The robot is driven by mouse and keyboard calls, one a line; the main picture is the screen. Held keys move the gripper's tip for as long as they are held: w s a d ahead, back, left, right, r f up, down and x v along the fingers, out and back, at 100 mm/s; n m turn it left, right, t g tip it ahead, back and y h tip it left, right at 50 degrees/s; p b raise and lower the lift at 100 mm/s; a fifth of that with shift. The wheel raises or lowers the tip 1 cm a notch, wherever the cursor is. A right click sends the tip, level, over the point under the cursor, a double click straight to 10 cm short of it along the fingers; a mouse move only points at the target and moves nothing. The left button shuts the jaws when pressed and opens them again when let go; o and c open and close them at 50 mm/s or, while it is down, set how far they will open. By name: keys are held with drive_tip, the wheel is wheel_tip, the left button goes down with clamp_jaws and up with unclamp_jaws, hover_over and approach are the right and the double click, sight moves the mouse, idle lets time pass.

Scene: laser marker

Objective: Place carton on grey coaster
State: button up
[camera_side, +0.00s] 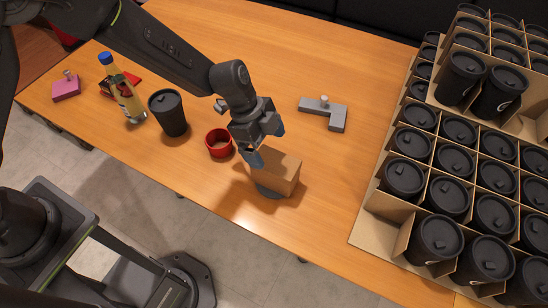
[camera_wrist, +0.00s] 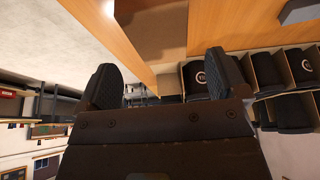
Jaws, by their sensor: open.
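The carton (camera_side: 281,171) is a plain brown box near the table's front edge in the side view. It appears to rest on the round grey coaster (camera_side: 266,191), whose front rim shows below its lower left side; the rest of the coaster is hidden. My gripper (camera_side: 264,143) is just above and left of the carton, with one finger close to its upper left side. I cannot tell whether that finger touches it. In the wrist view my gripper (camera_wrist: 162,72) has its fingers wide apart, with nothing clearly held between them.
A red cup (camera_side: 219,143) stands left of the carton, with a black lidded cup (camera_side: 168,113) and a bottle (camera_side: 121,88) farther left. A grey L-shaped block (camera_side: 326,111) lies behind. Cardboard crates (camera_side: 367,226) with many black cups fill the right. Table between is clear.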

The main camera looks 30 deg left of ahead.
drive_tip(key=shift+v, duration=2.15)
drive_tip(key=s+a+r+n+t+y, duration=0.1)
drive_tip(key=s+a+r+n, duration=0.2)
drive_tip(key=a+r, duration=0.3)
drive_tip(key=s+a+r+n+t, duration=0.15)
drive_tip(key=a+r+n, duration=0.25)
drive_tip(key=r, duration=0.4)
drive_tip(key=s+a+r+n+t+y, duration=0.1)
drive_tip(key=s+a+r+n, duration=0.2)
drive_tip(key=s+a+n, duration=0.2)
drive_tip(key=s+a+r+n+t+y, duration=0.2)
drive_tip(key=s+a+n, duration=0.4)
drive_tip(key=s, duration=0.3)
drive_tip(key=shift+s+a+r+y, duration=0.3)
drive_tip(key=shift+s+a+r, duration=0.05)
drive_tip(key=shift+a, duration=0.15)
